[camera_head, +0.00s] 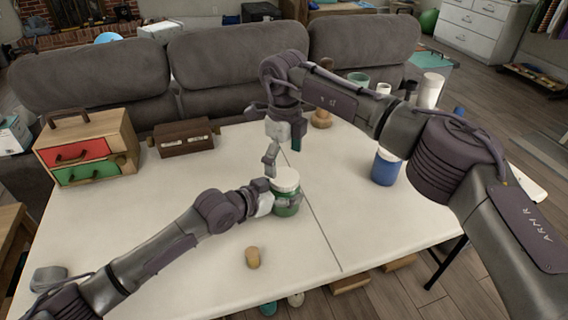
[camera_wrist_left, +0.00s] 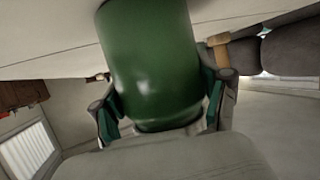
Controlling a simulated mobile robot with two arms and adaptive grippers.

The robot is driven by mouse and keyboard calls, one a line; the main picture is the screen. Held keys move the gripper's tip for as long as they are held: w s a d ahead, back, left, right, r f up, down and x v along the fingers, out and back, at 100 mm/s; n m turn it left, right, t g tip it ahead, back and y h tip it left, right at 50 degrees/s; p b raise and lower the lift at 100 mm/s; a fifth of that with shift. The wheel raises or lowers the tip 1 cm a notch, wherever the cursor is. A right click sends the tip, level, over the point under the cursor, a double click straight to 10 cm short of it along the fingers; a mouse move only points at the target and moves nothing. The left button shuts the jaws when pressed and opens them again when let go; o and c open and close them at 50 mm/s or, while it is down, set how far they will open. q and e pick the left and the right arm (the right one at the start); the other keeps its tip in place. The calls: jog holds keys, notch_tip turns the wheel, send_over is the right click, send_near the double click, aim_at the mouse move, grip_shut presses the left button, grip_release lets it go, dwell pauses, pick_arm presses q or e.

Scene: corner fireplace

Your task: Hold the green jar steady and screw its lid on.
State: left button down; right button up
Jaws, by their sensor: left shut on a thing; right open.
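The green jar (camera_head: 286,210) stands upright on the white table, near its middle. A white lid (camera_head: 286,179) sits on top of the jar; I cannot tell how far it is screwed down. My left gripper (camera_head: 283,201) is shut around the jar's body from the left. In the left wrist view, the green jar (camera_wrist_left: 150,65) lies between the two fingers of that gripper (camera_wrist_left: 165,112); its lid is not visible there. My right gripper (camera_head: 283,158) is above the lid with its fingers spread and pointing down. It holds nothing that I can see.
A blue jar with a white lid (camera_head: 386,168) stands to the right under my right arm. A small wooden piece (camera_head: 252,258) lies near the front. A drawer cabinet (camera_head: 88,148) and a brown box (camera_head: 184,138) stand at the back left. The table's front right is clear.

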aim_at(285, 176)
notch_tip(285, 176, up, 3)
jog(key=n, duration=0.5)
jog(key=shift+r+n, duration=0.2)
jog(key=shift+n, duration=0.2)
jog(key=shift+f, duration=4)
jog(key=c, duration=1.2)
jog(key=m, duration=0.3)
jog(key=shift+m, duration=0.3)
